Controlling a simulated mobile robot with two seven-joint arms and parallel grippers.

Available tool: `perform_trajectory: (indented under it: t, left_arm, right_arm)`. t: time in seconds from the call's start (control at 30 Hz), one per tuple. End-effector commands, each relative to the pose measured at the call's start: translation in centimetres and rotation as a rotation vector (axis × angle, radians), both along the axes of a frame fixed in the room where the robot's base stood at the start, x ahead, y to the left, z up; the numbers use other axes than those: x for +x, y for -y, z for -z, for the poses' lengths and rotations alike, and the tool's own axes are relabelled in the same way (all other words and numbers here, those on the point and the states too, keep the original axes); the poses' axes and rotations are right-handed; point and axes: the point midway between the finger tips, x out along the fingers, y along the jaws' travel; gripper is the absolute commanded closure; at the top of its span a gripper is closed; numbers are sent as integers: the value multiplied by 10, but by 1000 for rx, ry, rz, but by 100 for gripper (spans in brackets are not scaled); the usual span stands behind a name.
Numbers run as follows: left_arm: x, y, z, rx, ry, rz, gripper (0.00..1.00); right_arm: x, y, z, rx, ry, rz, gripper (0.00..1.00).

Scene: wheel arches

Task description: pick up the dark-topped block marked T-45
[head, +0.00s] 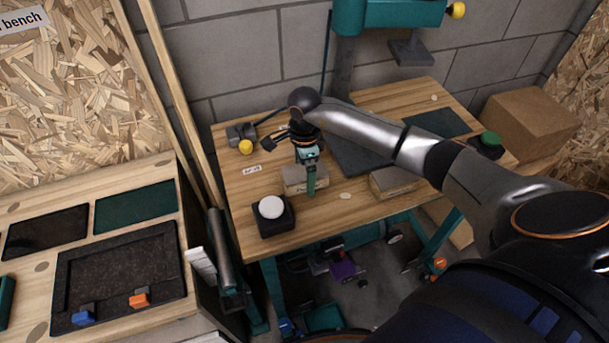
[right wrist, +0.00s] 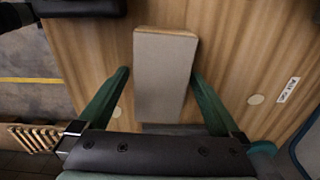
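My right gripper (head: 311,184) is over a wooden block (head: 292,176) on the workbench and hides part of it. In the right wrist view this block (right wrist: 164,80) has a plain grey-brown top with a paler wooden edge. A second, similar block (head: 393,184) lies to the right on the bench, partly behind my arm. Marks on the blocks' front faces are too small to read. My left gripper is out of view.
A black box with a white round button (head: 271,207) stands at the bench's front left. A yellow-knobbed device (head: 245,146) is at the back left, near a small white label (head: 252,169). A press column (head: 345,65) rises behind. A cardboard box (head: 530,122) stands at right.

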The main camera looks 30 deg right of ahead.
Motion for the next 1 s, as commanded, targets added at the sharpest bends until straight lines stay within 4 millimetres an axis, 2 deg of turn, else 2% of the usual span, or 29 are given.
perform_trajectory:
  t: [0.07,0.8,1.0]
  left_arm:
    - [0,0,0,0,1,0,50]
    - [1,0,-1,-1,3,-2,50]
    - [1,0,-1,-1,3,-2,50]
  right_arm:
    - [0,0,0,0,0,0,8]
    - [0,0,-1,1,1,0,90]
    - [0,0,-1,1,1,0,90]
